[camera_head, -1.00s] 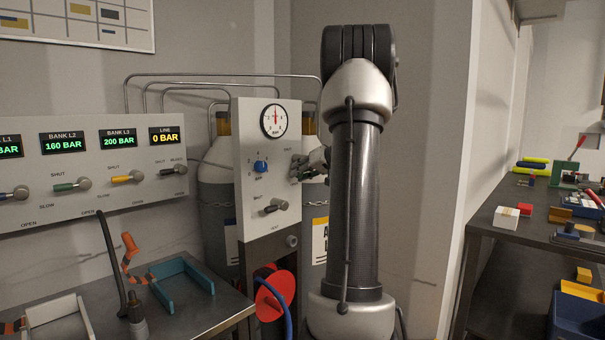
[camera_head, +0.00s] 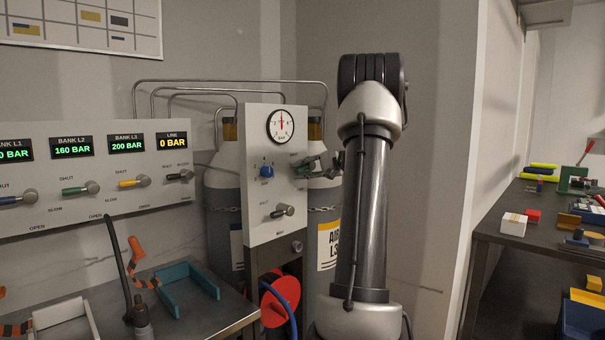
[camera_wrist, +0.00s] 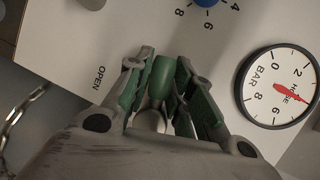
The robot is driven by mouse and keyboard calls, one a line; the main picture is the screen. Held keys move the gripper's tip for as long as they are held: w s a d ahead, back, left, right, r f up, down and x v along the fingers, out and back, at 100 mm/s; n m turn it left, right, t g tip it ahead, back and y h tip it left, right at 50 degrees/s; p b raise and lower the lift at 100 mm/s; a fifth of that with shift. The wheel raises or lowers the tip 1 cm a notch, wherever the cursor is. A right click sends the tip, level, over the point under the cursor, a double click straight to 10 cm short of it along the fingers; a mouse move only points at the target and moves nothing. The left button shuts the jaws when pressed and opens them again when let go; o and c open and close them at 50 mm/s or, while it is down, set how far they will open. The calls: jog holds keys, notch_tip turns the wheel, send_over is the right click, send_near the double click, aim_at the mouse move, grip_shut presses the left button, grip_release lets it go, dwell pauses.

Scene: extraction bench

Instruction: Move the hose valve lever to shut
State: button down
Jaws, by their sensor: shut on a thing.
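The hose valve lever (camera_wrist: 162,78) shows in the wrist view as a green handle between my jaws. My gripper (camera_wrist: 160,90) is shut on it, with a green-padded finger on either side. The word OPEN is printed on the panel left of the lever in that view. Where the lever's tip points relative to its shut mark cannot be told. In the head view my gripper (camera_head: 312,166) is at the right edge of the upright white panel (camera_head: 258,135), and it mostly hides the lever there.
The hose gauge (camera_head: 280,126) has its needle about mid-scale. A blue knob (camera_head: 266,171) and a dark lever (camera_head: 283,210) are on the same panel. Gas cylinders (camera_head: 328,210) stand behind. A red reel (camera_head: 279,300) is below. The bank panel (camera_head: 45,180) is at left.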

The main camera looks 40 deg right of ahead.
jog(key=shift+d+r+m+t+y, duration=0.15)
jog(key=shift+r+m+t+y, duration=0.15)
jog(key=shift+r+m, duration=0.35)
jog(key=c, duration=1.4)
grip_release()
jog(key=shift+o, duration=0.7)
jog(key=shift+d+f, duration=0.1)
jog(key=shift+f, duration=0.05)
jog(key=v, duration=1.2)
jog(key=shift+d+f, duration=0.1)
